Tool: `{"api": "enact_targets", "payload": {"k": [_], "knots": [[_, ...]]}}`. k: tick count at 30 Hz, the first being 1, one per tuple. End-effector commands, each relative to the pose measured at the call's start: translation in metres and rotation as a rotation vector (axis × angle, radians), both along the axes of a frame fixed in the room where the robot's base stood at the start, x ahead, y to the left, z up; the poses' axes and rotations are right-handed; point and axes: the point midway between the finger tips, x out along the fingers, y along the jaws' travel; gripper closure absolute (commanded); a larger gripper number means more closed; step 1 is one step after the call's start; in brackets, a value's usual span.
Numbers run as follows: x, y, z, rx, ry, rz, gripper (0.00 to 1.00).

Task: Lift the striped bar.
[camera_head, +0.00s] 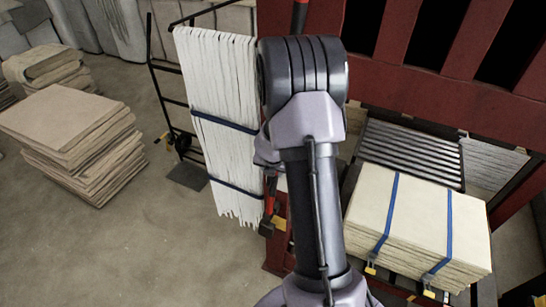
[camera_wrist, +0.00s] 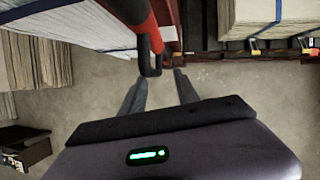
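The striped bar, red and black, shows in the wrist view (camera_wrist: 139,22) and slants down from the top edge to a black looped end. In the head view, a red and black length (camera_head: 270,202) shows left of my arm, and another red piece shows above it. My arm hides what lies between, so I cannot tell if they are one bar. My gripper (camera_wrist: 159,75) is open, its two dark fingers apart. The bar's looped end appears between the fingertips in the picture; nothing shows them closed on it.
A blue-strapped cream stack (camera_head: 415,225) sits right, by a red slatted frame (camera_head: 450,95). Brown stacks (camera_head: 80,140) stand left; the floor between is clear.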

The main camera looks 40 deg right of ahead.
Motion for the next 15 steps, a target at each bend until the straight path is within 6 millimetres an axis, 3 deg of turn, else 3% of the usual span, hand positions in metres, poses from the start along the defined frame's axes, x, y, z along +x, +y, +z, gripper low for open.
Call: {"api": "enact_targets", "payload": {"k": [1, 7, 15], "knots": [[-0.003, 0.003, 0.017, -0.001, -0.002, 0.0, 0.64], [-0.02, 0.018, 0.065, -0.001, -0.001, 0.0, 0.64], [-0.035, 0.03, 0.1, -0.003, -0.001, 0.0, 0.64]]}}
